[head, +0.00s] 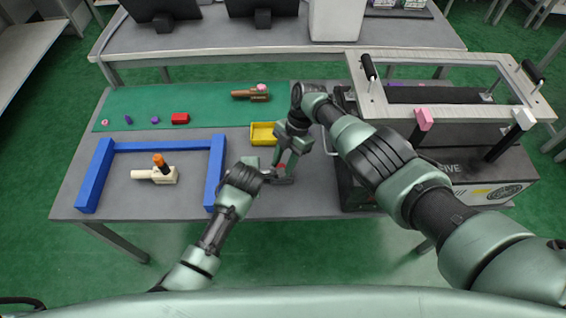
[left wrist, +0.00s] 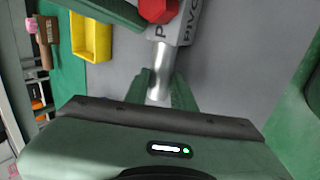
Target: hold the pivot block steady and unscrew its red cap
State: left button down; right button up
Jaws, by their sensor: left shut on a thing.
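The grey pivot block (left wrist: 181,28), lettered in dark print, shows at the top of the left wrist view. Its red cap (left wrist: 157,10) is on it, partly cut off by the frame edge. A silver rod (left wrist: 159,75) runs down from the block. My left gripper (left wrist: 165,84) is shut on this rod; in the head view it (head: 267,176) reaches the block from the left. My right gripper (head: 284,160) comes down from above with its fingertips close to the red cap (head: 281,166). Whether it grips the cap is hidden.
A yellow bin (head: 263,134) stands just behind the grippers. A blue frame (head: 216,170) around a cream part with an orange top (head: 164,174) is to the left. A large lever fixture (head: 455,105) fills the right side. Small parts lie on the green mat (head: 215,105).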

jog(key=o, duration=0.3)
jog(key=shift+o, duration=0.2)
jog(key=shift+r, duration=1.5)
jog(key=shift+f, duration=0.1)
